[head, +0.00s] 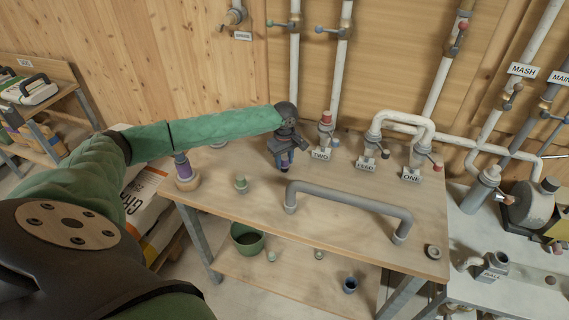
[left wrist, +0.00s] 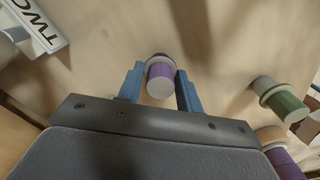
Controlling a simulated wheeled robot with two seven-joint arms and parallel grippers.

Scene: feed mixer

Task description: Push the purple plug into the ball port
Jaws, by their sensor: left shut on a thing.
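My left gripper (head: 284,158) points down over the back of the wooden table and is shut on a purple plug (left wrist: 160,82) with a pale end. In the left wrist view the plug sits between the two blue fingers (left wrist: 160,88). In the head view only a little of its purple shows under the gripper, and I cannot tell whether it touches the table. The ball port (head: 496,264), a grey fitting with a BALL label, stands on the light bench at the lower right, far from the gripper. My right gripper is not in view.
Another purple item (head: 182,167) on a tan base stands at the table's left, with a green plug (head: 241,185) nearby. A grey pipe handle (head: 350,198) arches over the table (head: 330,245).

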